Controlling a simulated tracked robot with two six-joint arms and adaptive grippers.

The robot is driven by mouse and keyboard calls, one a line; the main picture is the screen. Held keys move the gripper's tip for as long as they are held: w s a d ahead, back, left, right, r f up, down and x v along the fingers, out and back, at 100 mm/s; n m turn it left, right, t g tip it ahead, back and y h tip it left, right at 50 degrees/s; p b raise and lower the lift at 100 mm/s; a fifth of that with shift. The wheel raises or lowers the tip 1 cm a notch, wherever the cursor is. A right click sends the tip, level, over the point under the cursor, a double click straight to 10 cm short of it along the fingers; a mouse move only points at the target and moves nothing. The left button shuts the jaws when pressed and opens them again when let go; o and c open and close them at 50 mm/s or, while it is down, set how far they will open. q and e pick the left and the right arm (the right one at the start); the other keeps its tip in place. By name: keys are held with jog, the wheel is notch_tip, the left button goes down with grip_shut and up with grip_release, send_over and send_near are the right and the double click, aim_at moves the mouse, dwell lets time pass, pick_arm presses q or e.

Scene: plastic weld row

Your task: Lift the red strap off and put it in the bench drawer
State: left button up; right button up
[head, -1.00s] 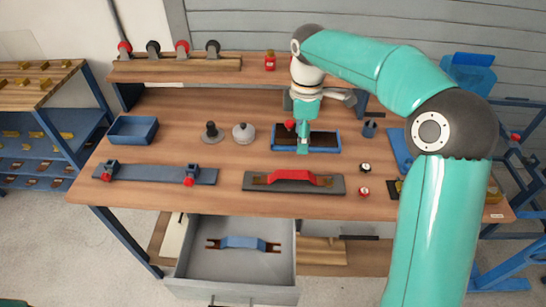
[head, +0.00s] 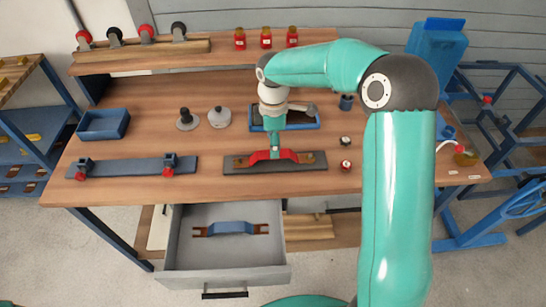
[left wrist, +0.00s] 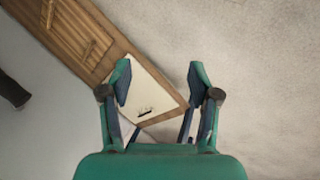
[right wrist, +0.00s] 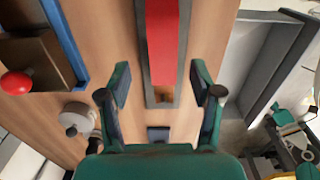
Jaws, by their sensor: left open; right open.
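The red strap (head: 262,157) is a raised bar with brown end feet, lying on a dark base plate (head: 310,166) near the bench's front edge. My right gripper (head: 275,153) is over the strap's middle in the head view. In the right wrist view my right gripper (right wrist: 160,80) is open, with the red strap (right wrist: 162,40) lined up between and beyond its fingers. The bench drawer (head: 190,248) is pulled open below, and a blue strap (head: 231,228) lies in it. My left gripper (left wrist: 160,75) is open and empty, and outside the head view.
A dark blue bar with red-knobbed clamps (head: 130,168) lies left of the base plate. Two small knobs (head: 346,165) stand to its right. A blue tray (head: 312,121) is behind the strap and a blue bin (head: 103,124) at back left. The drawer has free floor around the blue strap.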

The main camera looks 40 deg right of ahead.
notch_tip(320, 180, down, 5)
jog(key=shift+s+f+p, duration=0.1)
jog(key=shift+s+p, duration=0.05)
jog(key=shift+p, duration=0.15)
jog(key=shift+c, duration=0.2)
grip_shut()
notch_tip(320, 180, up, 2)
notch_tip(320, 180, up, 18)
dwell(0.6)
